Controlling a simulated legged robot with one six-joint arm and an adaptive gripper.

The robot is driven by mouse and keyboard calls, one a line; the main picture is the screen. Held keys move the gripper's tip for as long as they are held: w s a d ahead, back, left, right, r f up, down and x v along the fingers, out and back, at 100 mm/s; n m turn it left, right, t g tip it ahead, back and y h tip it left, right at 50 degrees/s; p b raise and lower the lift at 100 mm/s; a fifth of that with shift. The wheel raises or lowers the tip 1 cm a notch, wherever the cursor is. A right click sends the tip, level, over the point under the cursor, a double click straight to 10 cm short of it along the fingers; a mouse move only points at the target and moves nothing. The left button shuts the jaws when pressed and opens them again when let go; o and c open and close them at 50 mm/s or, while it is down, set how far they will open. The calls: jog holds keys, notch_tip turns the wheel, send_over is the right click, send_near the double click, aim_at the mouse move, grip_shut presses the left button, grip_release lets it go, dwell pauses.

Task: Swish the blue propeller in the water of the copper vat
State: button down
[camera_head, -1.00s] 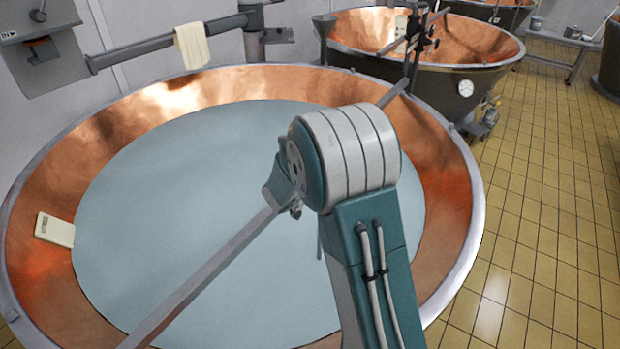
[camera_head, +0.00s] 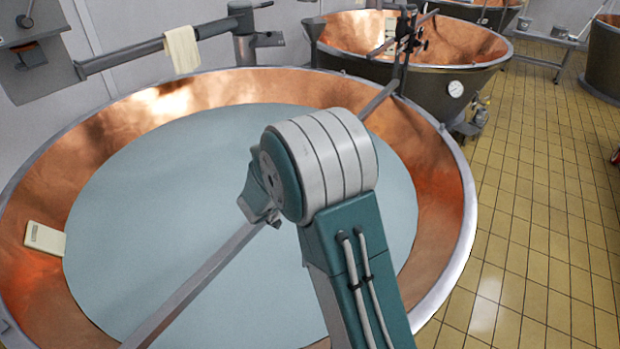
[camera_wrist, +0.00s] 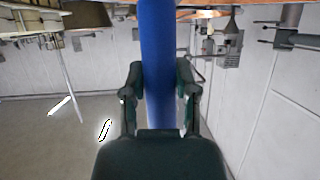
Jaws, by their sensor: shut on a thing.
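The copper vat (camera_head: 452,190) fills much of the head view, with a grey metal rim and pale bluish water (camera_head: 130,240) inside. My arm reaches over the vat and hides part of the water. In the wrist view my gripper (camera_wrist: 158,85) is shut on a blue shaft, taken to be part of the blue propeller (camera_wrist: 158,40). The shaft runs between the two fingers and out of the top of the picture. My gripper and the propeller are hidden behind my arm in the head view, so I cannot tell whether the propeller touches the water.
A metal bar (camera_head: 200,285) crosses above the vat diagonally. A cream block (camera_head: 44,238) rests against the inner left wall. A cream cloth (camera_head: 181,50) hangs on a wall-side pipe (camera_head: 130,58). A second vat (camera_head: 455,88) stands behind. Tiled floor (camera_head: 540,220) is clear at right.

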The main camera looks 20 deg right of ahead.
jog(key=s+a, duration=0.1)
jog(key=a, duration=0.7)
jog(key=shift+a, duration=0.4)
jog(key=shift+d, duration=0.1)
jog(key=w+d, duration=0.1)
jog(key=d, duration=1.3)
jog(key=shift+w, duration=0.3)
jog(key=shift+a+r, duration=0.1)
jog(key=shift+r, duration=0.05)
notch_tip(320, 180, up, 38)
jog(key=shift+r, duration=0.25)
dwell(1.2)
dwell(1.7)
